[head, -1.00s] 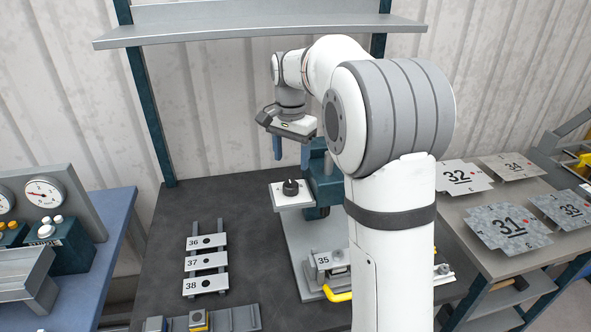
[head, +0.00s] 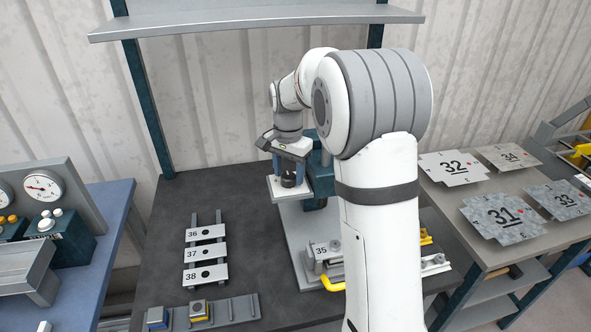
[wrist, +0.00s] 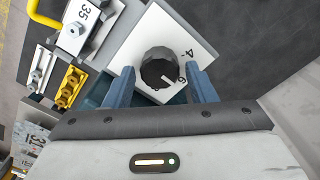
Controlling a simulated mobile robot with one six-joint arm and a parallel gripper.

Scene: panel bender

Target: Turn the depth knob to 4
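The depth knob (wrist: 157,67) is a dark, faceted knob on a white square plate (wrist: 150,30). In the wrist view, a "4" and what looks like a "6" show on the plate to its right. The knob's white pointer line points towards the "6". My gripper (wrist: 160,70) is open, with one blue finger on each side of the knob and gaps visible between. In the head view, my gripper (head: 289,169) is low over the plate, and the knob (head: 288,181) shows between the fingers. The rest of the dial scale is out of view or hidden.
The teal press body (head: 320,175) stands just right of the plate. Plate 35 (head: 322,250) and a yellow handle (head: 333,285) lie in front. Plates 36, 37 (head: 205,253) and 38 sit on a rack to the left. A shelf (head: 250,22) hangs above.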

